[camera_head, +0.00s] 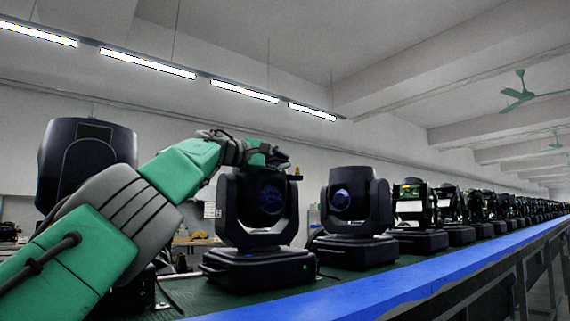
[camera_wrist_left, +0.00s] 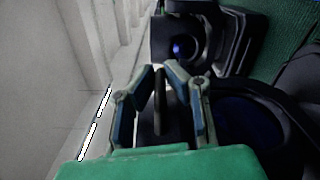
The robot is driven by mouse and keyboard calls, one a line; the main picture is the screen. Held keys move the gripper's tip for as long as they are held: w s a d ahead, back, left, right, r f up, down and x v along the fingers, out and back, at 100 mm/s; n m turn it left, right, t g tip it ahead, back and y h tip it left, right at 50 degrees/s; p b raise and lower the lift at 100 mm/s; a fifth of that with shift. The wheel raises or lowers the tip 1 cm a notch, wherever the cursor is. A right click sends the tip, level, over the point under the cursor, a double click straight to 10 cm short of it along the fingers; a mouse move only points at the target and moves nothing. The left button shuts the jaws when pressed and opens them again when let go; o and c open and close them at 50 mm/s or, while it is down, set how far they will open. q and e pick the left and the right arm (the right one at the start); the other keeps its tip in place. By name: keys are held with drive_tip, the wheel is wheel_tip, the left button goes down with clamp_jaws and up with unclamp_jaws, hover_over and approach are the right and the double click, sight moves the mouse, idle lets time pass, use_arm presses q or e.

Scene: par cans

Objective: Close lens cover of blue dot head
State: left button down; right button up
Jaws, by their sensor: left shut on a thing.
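A black moving head (camera_head: 258,240) with a dark blue round lens (camera_head: 271,199) stands on the green bench top. My left gripper (camera_head: 270,157) is at the top of this head, above its lens. In the left wrist view, my left gripper (camera_wrist_left: 160,72) is shut on a thin dark upright piece (camera_wrist_left: 160,98), which looks like the lens cover. The large dark lens (camera_wrist_left: 248,128) is just right of the fingers there. I cannot make out a blue dot on this head. My right gripper is in neither view.
A second moving head (camera_head: 350,205) with a blue lens stands close to the right; it also shows in the left wrist view (camera_wrist_left: 205,45). Several more units (camera_head: 412,205) recede along the bench. A blue strip (camera_head: 400,285) edges the bench. Another dark head (camera_head: 85,155) is behind my left arm.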

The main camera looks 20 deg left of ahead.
use_arm(q)
drive_tip(key=shift+w+a+f, duration=0.1)
drive_tip(key=shift+f, duration=0.25)
drive_tip(key=c, duration=1.6)
unclamp_jaws()
drive_tip(key=shift+c, duration=0.2)
drive_tip(key=shift+a, duration=0.2)
drive_tip(key=shift+r, duration=0.1)
drive_tip(key=shift+s+a+r, duration=0.1)
drive_tip(key=shift+s+a, duration=0.1)
drive_tip(key=shift+s, duration=0.65)
drive_tip(key=v, duration=1)
drive_tip(key=shift+a+f, duration=0.2)
drive_tip(key=shift+a, duration=0.15)
drive_tip(key=shift+s, duration=0.1)
